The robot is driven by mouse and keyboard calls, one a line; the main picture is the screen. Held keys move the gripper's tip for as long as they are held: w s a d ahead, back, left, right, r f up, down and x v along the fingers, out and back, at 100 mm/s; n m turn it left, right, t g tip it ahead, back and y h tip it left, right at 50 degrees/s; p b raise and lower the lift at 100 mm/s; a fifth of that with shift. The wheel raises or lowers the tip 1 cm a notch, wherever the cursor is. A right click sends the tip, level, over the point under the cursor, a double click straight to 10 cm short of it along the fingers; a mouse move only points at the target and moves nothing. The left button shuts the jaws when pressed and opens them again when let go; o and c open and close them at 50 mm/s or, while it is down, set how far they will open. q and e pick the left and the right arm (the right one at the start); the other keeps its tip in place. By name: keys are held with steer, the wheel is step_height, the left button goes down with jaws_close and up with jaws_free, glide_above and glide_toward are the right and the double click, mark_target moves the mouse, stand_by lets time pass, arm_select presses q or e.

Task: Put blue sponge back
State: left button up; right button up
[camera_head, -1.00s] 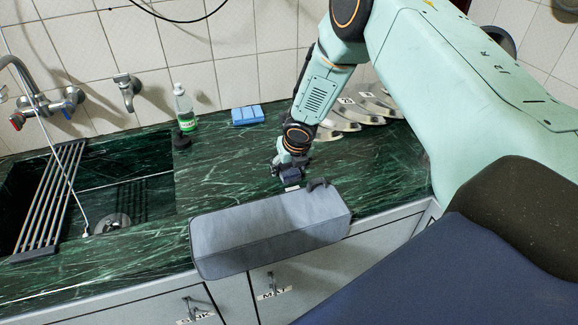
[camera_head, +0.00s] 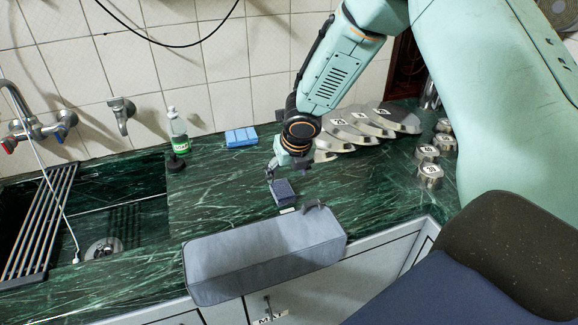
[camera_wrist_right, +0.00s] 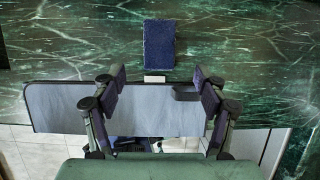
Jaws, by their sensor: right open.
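A dark blue sponge-like block (camera_head: 283,191) lies on the green counter, just behind the grey box. It also shows in the right wrist view (camera_wrist_right: 159,45), upper middle. A lighter blue, flat block (camera_head: 240,137) lies by the back wall; I cannot tell for sure which is the task's sponge. My right gripper (camera_head: 287,171) is open and empty, close to the dark blue block, with its fingers apart. In the right wrist view, its fingertips (camera_wrist_right: 158,82) are spread and the block is beyond them. My left gripper is out of view.
A long grey box (camera_head: 262,255) sits at the counter's front edge. A small white piece (camera_head: 287,210) lies beside the dark block. A bottle (camera_head: 178,135), sink rack (camera_head: 38,225), numbered metal plates (camera_head: 365,122) and several weights (camera_head: 429,172) stand around.

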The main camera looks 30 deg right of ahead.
steer(key=shift+v, duration=1.25)
steer(key=shift+s, duration=0.2)
